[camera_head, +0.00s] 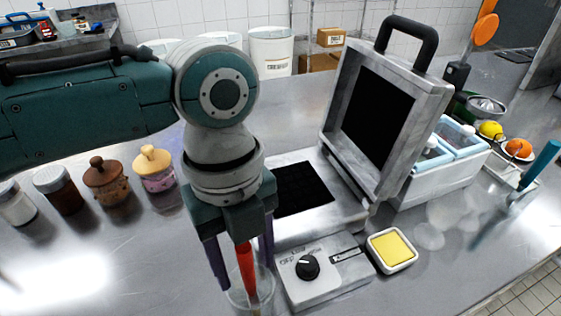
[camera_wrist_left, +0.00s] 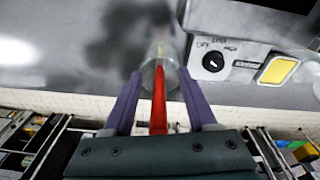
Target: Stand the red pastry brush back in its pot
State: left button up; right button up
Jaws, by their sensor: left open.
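The red pastry brush (camera_head: 246,268) stands roughly upright with its lower end inside a clear pot (camera_head: 264,297) at the front of the counter. In the left wrist view the brush (camera_wrist_left: 158,100) runs between the fingers toward the clear pot (camera_wrist_left: 160,50). My left gripper (camera_head: 243,276) is above the pot and open, its purple fingers on either side of the brush with gaps showing. The brush's top is hidden by the gripper. My right gripper is not in view.
An open waffle press (camera_head: 352,225) with a knob stands right of the pot. A white dish with a yellow block (camera_head: 391,249) is beside it. Several lidded jars (camera_head: 107,181) stand at left. A blue-lidded bin (camera_head: 440,175) is at right. The front-left counter is clear.

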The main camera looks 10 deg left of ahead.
pick_arm(q)
notch_tip(320, 180, up, 10)
jog(key=w, duration=0.1)
jog(key=shift+a, duration=0.35)
jog(key=shift+f, duration=0.1)
